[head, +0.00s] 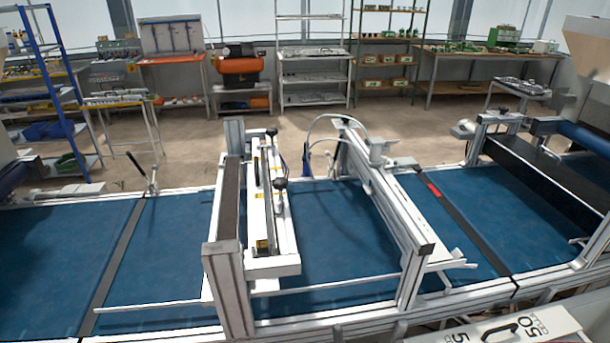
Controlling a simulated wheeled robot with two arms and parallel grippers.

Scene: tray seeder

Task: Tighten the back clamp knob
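A white seeder bar unit (285,243) lies front to back across the blue belt, beside an aluminium frame. It carries two dark round knobs on stems. The back knob (271,132) stands at the far end, and the other knob (280,184) stands nearer the middle. I cannot tell how tight either knob is. Neither of my grippers is in this view.
The blue conveyor belt (335,225) runs left to right. Aluminium frame posts (228,290) and a right-hand rail (385,205) rise above it. A white case marked 50 (490,335) sits at lower right. Shelves and benches line the back, with open floor before them.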

